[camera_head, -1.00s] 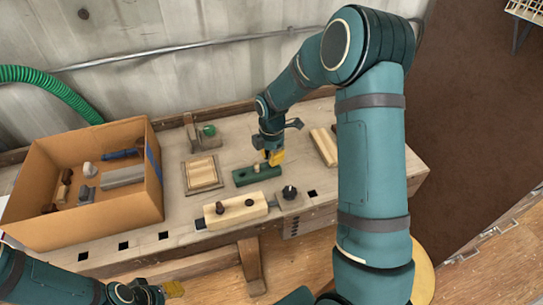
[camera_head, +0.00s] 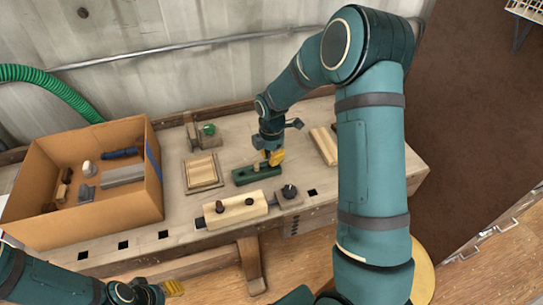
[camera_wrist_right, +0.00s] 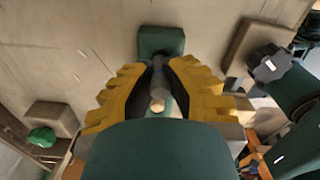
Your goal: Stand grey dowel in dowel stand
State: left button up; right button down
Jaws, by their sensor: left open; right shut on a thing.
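The dowel stand is the dark green block (camera_head: 246,178) near the middle of the bench; it also shows in the right wrist view (camera_wrist_right: 160,40). My right gripper (camera_head: 275,158), with yellow fingers, is shut on the grey dowel (camera_wrist_right: 159,82) at the right end of the stand. The dowel's lower end is hidden, so I cannot tell whether it is in a hole. My left gripper (camera_head: 174,288) is open and empty, low in front of the bench.
A cardboard box (camera_head: 125,205) with several loose items stands at the left. A clamped wooden block (camera_head: 235,211) with dark knobs lies in front of the stand. A small wooden tray (camera_head: 202,173) lies left of it, and wooden strips (camera_head: 323,147) lie to the right.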

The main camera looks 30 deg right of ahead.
jog(key=shift+f+b, duration=0.5)
jog(key=shift+f, duration=0.35)
dwell(0.6)
jog(key=c, duration=1)
grip_release()
jog(key=shift+r, duration=0.15)
jog(key=shift+r+p, duration=2.7)
jog(key=shift+r, duration=0.7)
